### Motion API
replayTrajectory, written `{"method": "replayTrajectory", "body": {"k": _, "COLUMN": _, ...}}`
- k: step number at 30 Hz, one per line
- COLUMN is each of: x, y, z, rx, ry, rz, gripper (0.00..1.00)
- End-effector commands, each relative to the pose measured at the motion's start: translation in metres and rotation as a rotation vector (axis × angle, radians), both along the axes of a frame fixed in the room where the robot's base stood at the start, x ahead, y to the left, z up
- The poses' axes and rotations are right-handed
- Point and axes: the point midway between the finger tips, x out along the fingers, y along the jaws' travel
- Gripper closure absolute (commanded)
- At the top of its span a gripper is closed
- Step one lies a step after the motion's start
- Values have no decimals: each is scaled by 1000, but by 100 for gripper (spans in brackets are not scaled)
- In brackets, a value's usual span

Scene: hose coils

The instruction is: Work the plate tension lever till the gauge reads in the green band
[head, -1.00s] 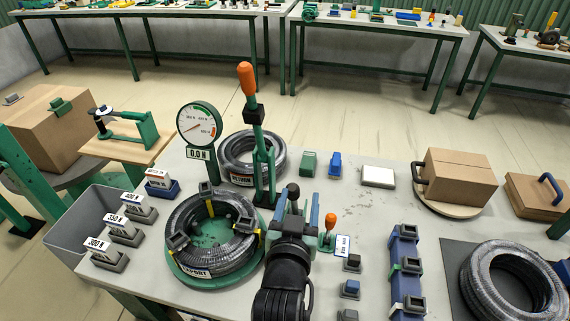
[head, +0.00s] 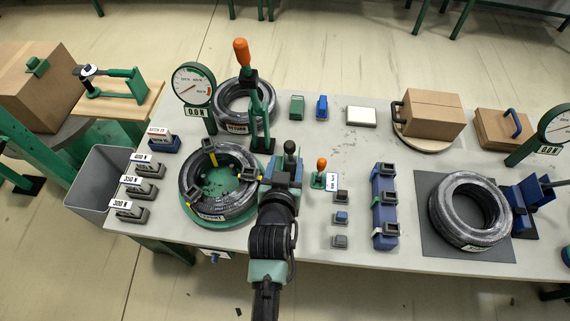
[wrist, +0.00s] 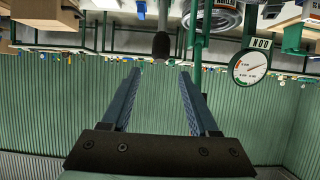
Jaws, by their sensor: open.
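A tall green lever (head: 246,75) with an orange grip stands upright behind the green round plate (head: 187,208), which carries a strapped hose coil (head: 218,210). The round gauge (head: 192,86) at its left has its needle low on the left side, and its display reads 0.0 N; a gauge dial (wrist: 250,67) shows upside down in the wrist view. My gripper (head: 284,165) is right of the plate, fingers open and pointing away. A dark knob (head: 290,148) stands at its fingertips; in the wrist view the knob (wrist: 161,45) sits beyond the gap, not gripped.
A small lever with an orange knob (head: 321,164) and a card stands right of my gripper. Small blocks and a blue rack (head: 377,205) lie further right, with a second coil (head: 469,211) on a dark mat. Weight blocks (head: 137,187) stand left. A carton (head: 433,113) is behind.

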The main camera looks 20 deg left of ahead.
Motion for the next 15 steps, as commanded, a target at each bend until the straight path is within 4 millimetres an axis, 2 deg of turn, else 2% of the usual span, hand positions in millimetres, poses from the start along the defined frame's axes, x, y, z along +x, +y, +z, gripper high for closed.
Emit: {"method": "replayTrajectory", "body": {"k": 15, "x": 37, "y": 11, "z": -21, "rx": 1, "ry": -1, "rz": 0, "gripper": 39}}
